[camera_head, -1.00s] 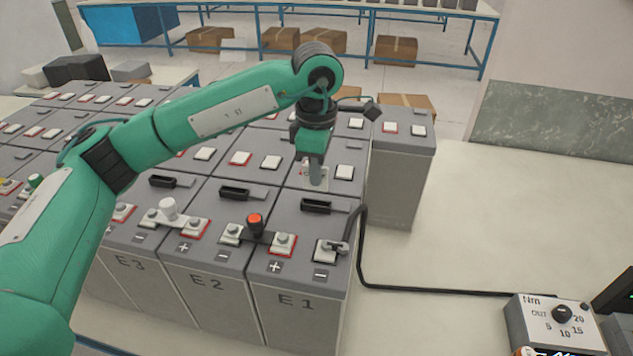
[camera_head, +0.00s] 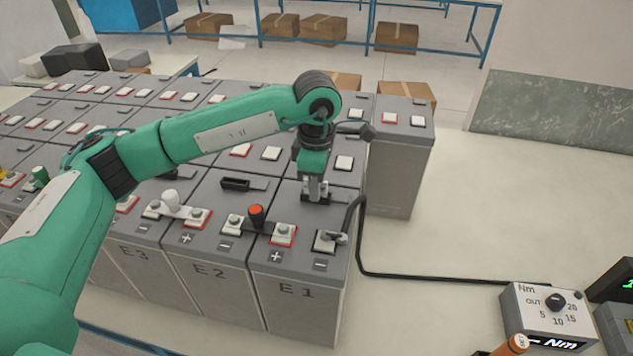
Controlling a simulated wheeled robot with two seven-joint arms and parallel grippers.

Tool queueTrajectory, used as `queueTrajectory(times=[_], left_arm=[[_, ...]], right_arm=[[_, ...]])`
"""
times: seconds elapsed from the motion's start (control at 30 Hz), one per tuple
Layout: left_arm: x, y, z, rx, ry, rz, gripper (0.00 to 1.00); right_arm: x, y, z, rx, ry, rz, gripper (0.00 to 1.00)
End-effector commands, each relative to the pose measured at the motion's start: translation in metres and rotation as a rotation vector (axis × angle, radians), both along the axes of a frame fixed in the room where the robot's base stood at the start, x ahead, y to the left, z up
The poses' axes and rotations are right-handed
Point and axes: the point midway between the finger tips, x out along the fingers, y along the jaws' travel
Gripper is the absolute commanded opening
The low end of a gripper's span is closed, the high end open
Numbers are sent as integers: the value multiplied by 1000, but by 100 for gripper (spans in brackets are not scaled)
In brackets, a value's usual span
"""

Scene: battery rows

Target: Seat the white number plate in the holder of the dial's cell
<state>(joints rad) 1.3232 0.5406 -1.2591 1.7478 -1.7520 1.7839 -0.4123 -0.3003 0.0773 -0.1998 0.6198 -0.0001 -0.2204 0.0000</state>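My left gripper (camera_head: 316,193) points down at the top of the cell marked E1 (camera_head: 300,290), over the spot of its black holder. The gripper covers that holder. The light fingertips are small, and I cannot tell whether they are apart or grip something. No white number plate can be made out clearly. The dial (camera_head: 556,301) sits on a grey box marked Nm at the lower right. A black cable runs from that box area to a terminal (camera_head: 325,241) of E1. The neighbouring cell E2 has a black holder (camera_head: 236,184). My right gripper is out of view.
A tall grey cell (camera_head: 400,165) stands to the right. An orange-handled tool (camera_head: 515,345) shows at the bottom edge. The bench right of the cells is mostly clear.

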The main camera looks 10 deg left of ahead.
Motion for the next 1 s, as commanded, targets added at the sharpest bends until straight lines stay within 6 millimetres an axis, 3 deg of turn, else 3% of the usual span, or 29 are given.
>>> queueTrajectory(times=[0.4, 0.47, 0.8, 1.0], left_arm=[[0, 0, 5, 0, 1, 0, 28], [1, 0, 8, -1, -2, 0, 28], [0, -1, 76, -1, -4, -1, 28], [1, -1, 108, -1, -2, 0, 28]], right_arm=[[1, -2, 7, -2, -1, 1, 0], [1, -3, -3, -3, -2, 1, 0], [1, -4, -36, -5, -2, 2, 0], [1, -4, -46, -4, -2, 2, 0]])
